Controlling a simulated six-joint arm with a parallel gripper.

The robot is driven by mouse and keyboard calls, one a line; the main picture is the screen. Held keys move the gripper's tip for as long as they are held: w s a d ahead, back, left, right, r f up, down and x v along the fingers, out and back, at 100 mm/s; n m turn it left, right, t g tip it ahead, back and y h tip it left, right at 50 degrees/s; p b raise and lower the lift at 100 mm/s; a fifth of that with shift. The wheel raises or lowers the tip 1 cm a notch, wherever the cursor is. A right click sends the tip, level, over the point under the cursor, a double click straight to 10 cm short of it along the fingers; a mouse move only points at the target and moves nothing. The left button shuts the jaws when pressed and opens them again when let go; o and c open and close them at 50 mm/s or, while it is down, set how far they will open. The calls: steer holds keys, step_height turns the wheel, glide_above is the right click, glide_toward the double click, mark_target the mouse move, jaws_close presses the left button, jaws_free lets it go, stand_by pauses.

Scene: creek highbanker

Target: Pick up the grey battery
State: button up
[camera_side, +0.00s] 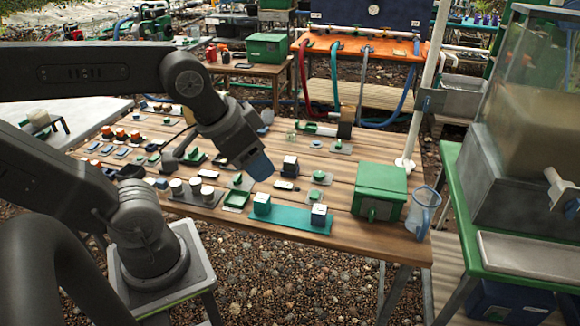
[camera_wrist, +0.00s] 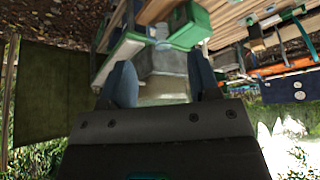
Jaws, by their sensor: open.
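My gripper (camera_side: 258,166) is above the wooden table, with blue fingertips. In the wrist view its two fingers (camera_wrist: 162,84) stand apart with nothing held between them. A teal mat (camera_side: 290,220) lies along the table's front edge. A small grey block with a pale top (camera_side: 318,215), which looks like the grey battery, stands at the mat's right end. A similar green block (camera_side: 262,204) stands at its left end. My gripper is above and to the left of the grey block, well apart from it. I cannot make out the grey block in the wrist view.
A green box (camera_side: 380,190) and a clear blue pitcher (camera_side: 422,211) stand right of the mat. A dark block with a pale top (camera_side: 290,167) stands close to my gripper. A white pole (camera_side: 420,90) rises behind the box. Several small parts crowd the table's left.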

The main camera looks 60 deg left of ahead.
steer(key=o, duration=0.3)
steer(key=shift+o, duration=0.2)
steer(key=w+a+r+n+g+y, duration=0.1)
steer(key=w+a+n, duration=0.1)
steer(key=w+a, duration=0.65)
steer(key=w+a+r+n+g, duration=0.15)
steer(key=w+a, duration=0.35)
steer(key=w, duration=0.7)
steer(key=n+g+h, duration=0.1)
steer(key=n+g, duration=0.2)
steer(key=n, duration=0.3)
glide_above(290, 160)
step_height(290, 160, down, 23)
steer(key=shift+m, duration=0.25)
steer(key=f, duration=0.8)
steer(key=shift+w+a, duration=0.25)
steer(key=shift+a, duration=0.05)
steer(key=shift+s+d+f, duration=0.1)
steer(key=shift+f, duration=1.45)
steer(key=shift+s+d+f, duration=0.1)
steer(key=shift+f, duration=1.4)
